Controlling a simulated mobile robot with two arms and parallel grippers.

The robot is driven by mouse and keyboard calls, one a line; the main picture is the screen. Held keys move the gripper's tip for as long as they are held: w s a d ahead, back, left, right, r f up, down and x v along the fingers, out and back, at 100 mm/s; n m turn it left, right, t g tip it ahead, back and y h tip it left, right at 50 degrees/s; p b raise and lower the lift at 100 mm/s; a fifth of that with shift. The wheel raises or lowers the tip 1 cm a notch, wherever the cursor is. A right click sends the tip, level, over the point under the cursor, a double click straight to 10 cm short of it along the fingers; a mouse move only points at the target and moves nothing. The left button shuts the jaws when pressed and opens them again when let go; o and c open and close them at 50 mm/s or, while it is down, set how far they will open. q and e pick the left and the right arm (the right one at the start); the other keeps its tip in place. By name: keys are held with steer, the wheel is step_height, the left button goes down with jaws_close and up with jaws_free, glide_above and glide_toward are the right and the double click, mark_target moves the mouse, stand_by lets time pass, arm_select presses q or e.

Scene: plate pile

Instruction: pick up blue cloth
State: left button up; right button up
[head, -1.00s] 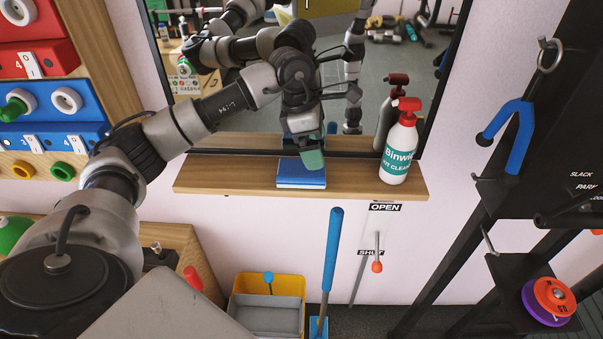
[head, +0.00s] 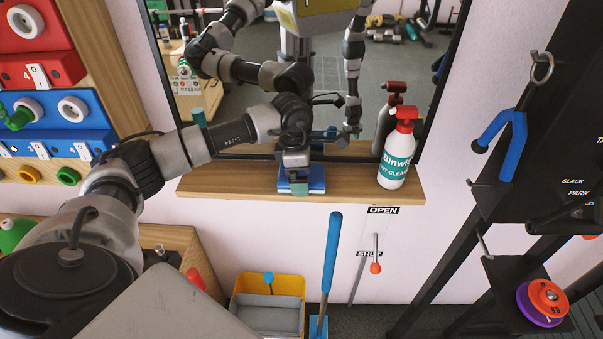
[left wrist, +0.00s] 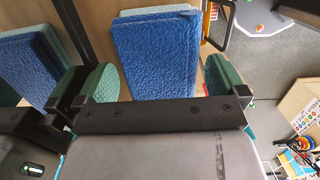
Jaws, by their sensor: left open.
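The blue cloth (head: 316,180) lies folded flat on the wooden shelf below the mirror. In the left wrist view the cloth (left wrist: 155,58) shows as a textured blue stack between my green fingertips. My left gripper (head: 299,186) is over the cloth in the head view, pointing down and covering part of it. In the left wrist view my left gripper (left wrist: 160,82) is open, one finger on each side of the cloth's near part. I cannot tell whether the fingers touch it. My right gripper shows in neither view, apart from possible reflections.
A spray bottle (head: 397,155) with a red top stands on the shelf (head: 225,184) to the right of the cloth. The mirror (head: 390,70) rises right behind the shelf. A blue-handled tool (head: 331,255) and a yellow bucket (head: 270,285) are below.

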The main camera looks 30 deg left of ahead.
arm_select(q)
steer(key=shift+f, duration=0.5)
steer(key=c, duration=1)
steer(key=shift+r, duration=0.1)
steer(key=shift+c, duration=0.2)
steer(key=shift+r, duration=0.45)
step_height(320, 180, up, 2)
steer(key=shift+w+r+b, duration=0.1)
steer(key=shift+r+b, duration=0.15)
steer(key=shift+b, duration=0.45)
steer(key=s+d+r+b, duration=0.1)
steer(key=d+r+b, duration=0.1)
steer(key=d+r, duration=0.5)
steer(key=d, duration=0.4)
steer(key=shift+s+d+r, duration=0.25)
steer(key=shift+s+d, duration=0.1)
